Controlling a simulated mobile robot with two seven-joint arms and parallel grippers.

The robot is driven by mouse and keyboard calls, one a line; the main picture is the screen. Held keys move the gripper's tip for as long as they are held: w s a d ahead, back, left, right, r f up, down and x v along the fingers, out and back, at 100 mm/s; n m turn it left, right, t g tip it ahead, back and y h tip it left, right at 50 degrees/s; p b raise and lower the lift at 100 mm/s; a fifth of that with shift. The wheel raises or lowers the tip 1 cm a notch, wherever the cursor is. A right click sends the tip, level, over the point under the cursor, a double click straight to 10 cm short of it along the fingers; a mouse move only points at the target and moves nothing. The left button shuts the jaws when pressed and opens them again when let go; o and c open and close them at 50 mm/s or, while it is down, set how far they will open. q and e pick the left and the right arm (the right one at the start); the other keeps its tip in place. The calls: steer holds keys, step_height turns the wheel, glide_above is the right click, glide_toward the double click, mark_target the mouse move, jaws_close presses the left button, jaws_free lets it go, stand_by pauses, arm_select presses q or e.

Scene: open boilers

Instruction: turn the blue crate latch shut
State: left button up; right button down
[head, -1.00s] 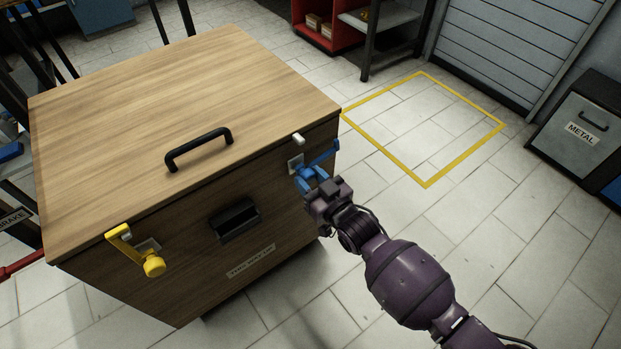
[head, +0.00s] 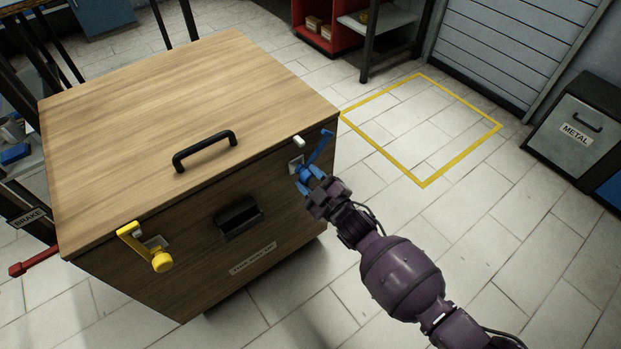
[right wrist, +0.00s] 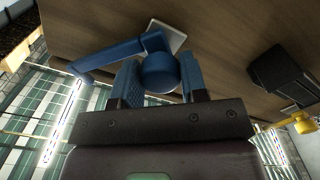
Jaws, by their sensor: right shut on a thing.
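The wooden crate (head: 190,110) stands with its lid down. The blue latch (head: 320,148) is on the crate's front near the right corner, its arm slanting up and to the right, away from the small white catch (head: 299,141) on the lid edge. In the right wrist view the blue latch's round knob (right wrist: 160,73) sits between the two blue finger pads. My right gripper (head: 309,182) is shut on this knob and hides part of it in the head view. My left gripper is not in view.
A yellow latch (head: 145,247) is on the front's left side. A black handle (head: 205,150) is on the lid and a dark recessed pull (head: 239,216) on the front. Floor inside the yellow outline (head: 423,130) is clear.

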steer(key=n, duration=0.4)
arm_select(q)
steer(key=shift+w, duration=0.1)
arm_select(e)
steer(key=shift+d+n, duration=0.1)
steer(key=shift+n, duration=2)
steer(key=c, duration=0.7)
jaws_free()
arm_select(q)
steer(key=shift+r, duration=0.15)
arm_select(e)
steer(key=shift+o, duration=0.2)
steer(key=shift+s, duration=0.1)
steer(key=shift+s+d+r, duration=0.1)
steer(key=shift+s+d, duration=0.05)
steer(key=shift+d, duration=0.05)
arm_select(q)
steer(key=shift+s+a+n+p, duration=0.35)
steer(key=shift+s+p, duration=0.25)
steer(key=shift+p, duration=0.6)
arm_select(e)
steer(key=v, duration=1)
